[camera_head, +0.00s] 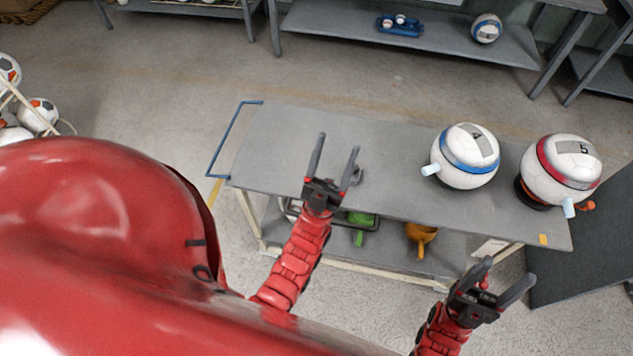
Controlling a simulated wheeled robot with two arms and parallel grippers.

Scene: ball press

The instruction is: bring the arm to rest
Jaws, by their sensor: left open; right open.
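My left gripper (333,162) is open and empty, its two dark fingers pointing away from me over the front middle of the grey cart top. My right gripper (508,274) is open and empty, in front of the cart's near edge towards the right. Both red arms come up from the bottom of the view. Neither gripper touches a ball.
A grey cart (280,140) carries a blue-banded ball (465,170) and a red-banded ball (545,185). A green item (361,219) and an orange item (421,232) sit on its lower shelf. A shelf (330,24) stands behind. The cart top's left is clear.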

